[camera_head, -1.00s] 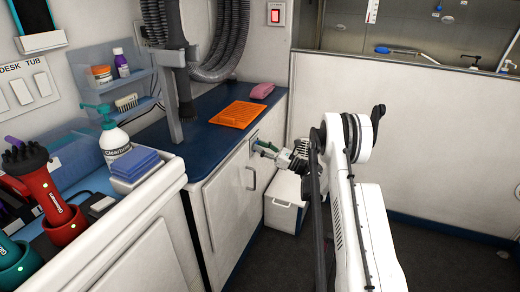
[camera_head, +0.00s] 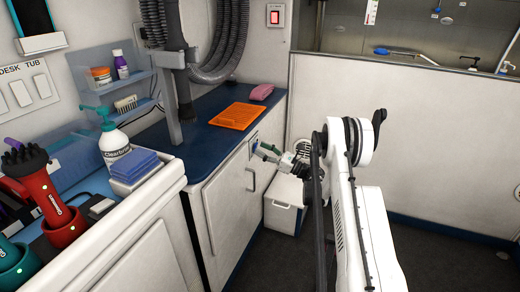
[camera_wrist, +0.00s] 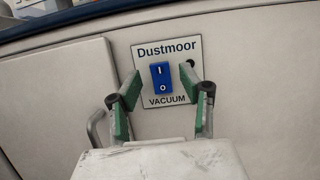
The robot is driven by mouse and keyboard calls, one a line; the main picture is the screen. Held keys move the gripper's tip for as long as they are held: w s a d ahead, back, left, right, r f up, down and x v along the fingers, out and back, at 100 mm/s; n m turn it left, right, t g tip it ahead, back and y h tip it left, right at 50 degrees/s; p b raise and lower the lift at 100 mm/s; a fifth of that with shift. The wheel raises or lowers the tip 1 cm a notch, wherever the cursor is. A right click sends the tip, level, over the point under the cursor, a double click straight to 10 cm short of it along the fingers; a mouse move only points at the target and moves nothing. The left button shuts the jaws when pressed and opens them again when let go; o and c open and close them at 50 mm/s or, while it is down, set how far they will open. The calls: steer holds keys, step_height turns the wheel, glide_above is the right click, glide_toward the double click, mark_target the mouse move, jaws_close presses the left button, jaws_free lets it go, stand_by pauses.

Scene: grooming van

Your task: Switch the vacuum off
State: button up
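The vacuum switch is a blue rocker (camera_wrist: 161,77) marked I at the top and O at the bottom. It sits on a white plate (camera_wrist: 183,51) reading "Dustmoor" and "VACUUM" on the cabinet front. I cannot tell which half is pressed in. My gripper (camera_wrist: 159,88) is open and empty in the wrist view, with one green-padded finger on each side of the rocker. Whether a finger touches the plate is unclear. In the head view my gripper (camera_head: 268,153) is in front of the cabinet, below the blue counter edge, and the plate is small there.
A cabinet handle (camera_wrist: 97,130) is left of the plate. The blue counter (camera_head: 205,128) above bears an orange mat (camera_head: 238,115) and a pink item (camera_head: 261,91). A white box (camera_head: 284,210) stands on the floor below my gripper. The floor at the right is clear.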

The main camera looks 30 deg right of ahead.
steer(key=v, duration=1)
steer(key=shift+s, duration=0.25)
steer(key=shift+w+d, duration=0.1)
steer(key=shift+d, duration=0.1)
